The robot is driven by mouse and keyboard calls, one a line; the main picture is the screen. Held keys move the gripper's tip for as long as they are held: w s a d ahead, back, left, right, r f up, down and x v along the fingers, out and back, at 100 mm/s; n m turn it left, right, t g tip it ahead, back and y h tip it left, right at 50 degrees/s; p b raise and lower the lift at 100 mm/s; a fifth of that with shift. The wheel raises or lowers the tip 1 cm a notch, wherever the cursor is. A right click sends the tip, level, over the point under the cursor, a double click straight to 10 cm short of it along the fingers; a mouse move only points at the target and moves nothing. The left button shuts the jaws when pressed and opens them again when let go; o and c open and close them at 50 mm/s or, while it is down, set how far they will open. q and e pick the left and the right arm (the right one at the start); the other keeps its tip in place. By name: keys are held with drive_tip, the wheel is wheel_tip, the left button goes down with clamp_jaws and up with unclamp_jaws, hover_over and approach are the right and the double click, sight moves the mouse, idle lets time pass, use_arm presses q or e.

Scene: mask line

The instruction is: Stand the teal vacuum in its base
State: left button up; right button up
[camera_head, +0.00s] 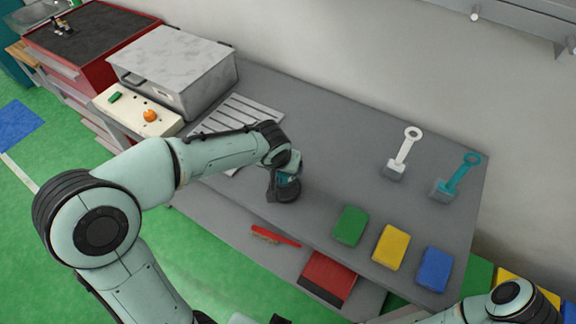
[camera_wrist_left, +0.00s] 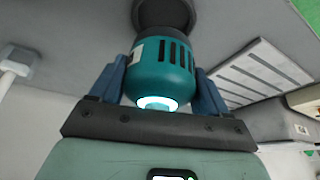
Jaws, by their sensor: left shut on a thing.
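The teal vacuum (camera_wrist_left: 161,68) is between the blue fingers of my left gripper (camera_wrist_left: 160,88), which is shut on it. The vacuum has dark vents on its side and a glowing white ring at the near end. Its far end meets a dark round piece (camera_wrist_left: 163,12), which I take to be the base. In the head view the vacuum (camera_head: 287,179) is mostly hidden by my left gripper (camera_head: 288,172), and the dark round base (camera_head: 284,192) shows just below it on the grey table. I cannot tell whether the vacuum is fully seated.
On the grey table (camera_head: 330,130), a white ring-handled tool (camera_head: 404,150) and a teal one (camera_head: 460,176) stand at right. Green (camera_head: 350,226), yellow (camera_head: 391,246) and blue (camera_head: 434,268) blocks line the front edge. A slatted rack (camera_head: 240,113) and grey box (camera_head: 175,65) are behind my left arm.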

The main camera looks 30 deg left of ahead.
sight(284, 178)
use_arm(q)
drive_tip(key=shift+w+d+r, duration=0.1)
drive_tip(key=shift+w, duration=0.2)
drive_tip(key=shift+s+f+b, duration=0.3)
drive_tip(key=shift+f+b, duration=0.2)
drive_tip(key=shift+f, duration=0.3)
drive_tip(key=shift+w+f+b, duration=0.1)
drive_tip(key=shift+f+b, duration=0.95)
drive_tip(key=shift+f, duration=0.95)
use_arm(e)
drive_tip(key=f, duration=0.1)
drive_tip(key=s+f, duration=0.1)
drive_tip(key=f, duration=0.1)
drive_tip(key=shift+s+d+f, duration=0.1)
drive_tip(key=shift+s+f, duration=0.25)
drive_tip(key=shift+s, duration=0.05)
use_arm(q)
drive_tip(key=shift+b, duration=0.45)
use_arm(e)
drive_tip(key=shift+s+f, duration=0.2)
drive_tip(key=shift+f, duration=0.35)
use_arm(q)
drive_tip(key=shift+f+b, duration=0.6)
use_arm(e)
drive_tip(key=shift+s+f, duration=0.25)
drive_tip(key=shift+f, duration=0.35)
use_arm(q)
drive_tip(key=o, duration=0.6)
drive_tip(key=shift+o, duration=0.3)
